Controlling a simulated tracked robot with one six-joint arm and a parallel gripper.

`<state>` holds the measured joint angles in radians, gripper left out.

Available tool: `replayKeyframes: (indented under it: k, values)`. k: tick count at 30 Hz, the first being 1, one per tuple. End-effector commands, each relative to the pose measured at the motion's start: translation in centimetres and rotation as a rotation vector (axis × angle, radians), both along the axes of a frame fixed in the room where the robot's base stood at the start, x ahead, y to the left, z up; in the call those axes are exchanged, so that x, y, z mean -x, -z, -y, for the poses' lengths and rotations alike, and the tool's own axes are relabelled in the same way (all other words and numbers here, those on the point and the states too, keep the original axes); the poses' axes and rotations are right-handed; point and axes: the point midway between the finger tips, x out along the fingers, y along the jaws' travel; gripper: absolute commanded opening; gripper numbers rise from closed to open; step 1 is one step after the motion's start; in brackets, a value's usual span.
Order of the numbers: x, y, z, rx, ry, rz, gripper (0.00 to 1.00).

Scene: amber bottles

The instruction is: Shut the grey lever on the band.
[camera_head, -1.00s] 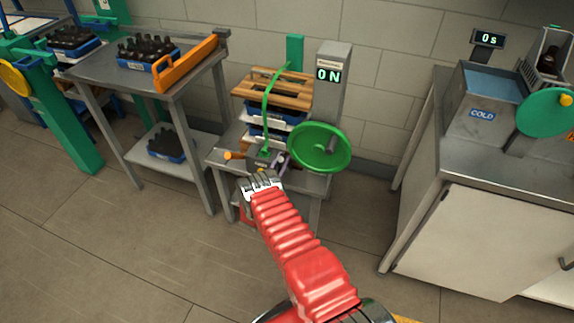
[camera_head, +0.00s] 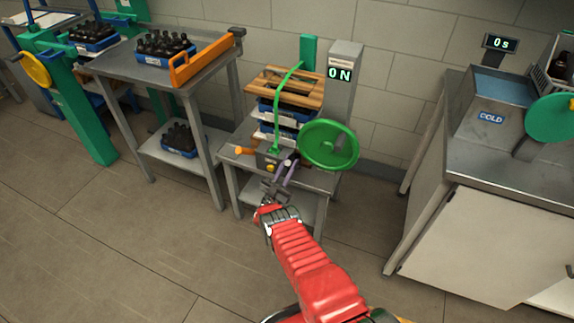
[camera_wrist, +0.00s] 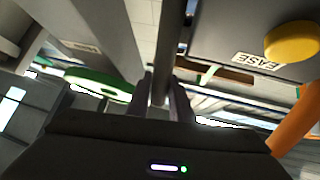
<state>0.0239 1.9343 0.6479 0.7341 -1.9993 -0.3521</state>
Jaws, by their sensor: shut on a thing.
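The grey lever (camera_head: 290,169) sits at the front of the small stand, beside a grey buckle box (camera_head: 270,161). In the wrist view the lever (camera_wrist: 164,45) runs between my two fingers. My gripper (camera_head: 277,192) is shut on it; the wrist view shows the fingers (camera_wrist: 164,100) on both sides. The green band (camera_head: 273,105) rises from the box over a stack of blue crates (camera_head: 282,113) topped by wooden slats (camera_head: 285,85). A yellow button (camera_wrist: 292,42) shows on the box, next to a partly cut-off label. How far the lever is turned is hard to tell.
A green handwheel (camera_head: 328,146) stands close to the lever's right, under a grey post with an ON display (camera_head: 340,73). An orange handle (camera_head: 245,150) lies left of the box. A bottle table (camera_head: 205,83) is left and a steel cabinet (camera_head: 470,235) right. The floor between is clear.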

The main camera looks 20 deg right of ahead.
Motion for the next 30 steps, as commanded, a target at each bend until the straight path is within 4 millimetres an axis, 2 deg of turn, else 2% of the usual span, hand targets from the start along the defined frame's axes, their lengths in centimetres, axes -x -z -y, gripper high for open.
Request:
replayKeyframes:
  k: [18,19,27,30]
  values:
    - [0.15,0.37,-0.11,0.009,0.004,0.009,0.00]
    - [0.15,0.37,-0.12,0.009,0.004,0.009,0.21]
    - [0.06,0.29,-0.21,0.010,0.002,0.009,0.39]
    - [0.04,0.25,-0.22,0.010,0.001,0.010,0.39]
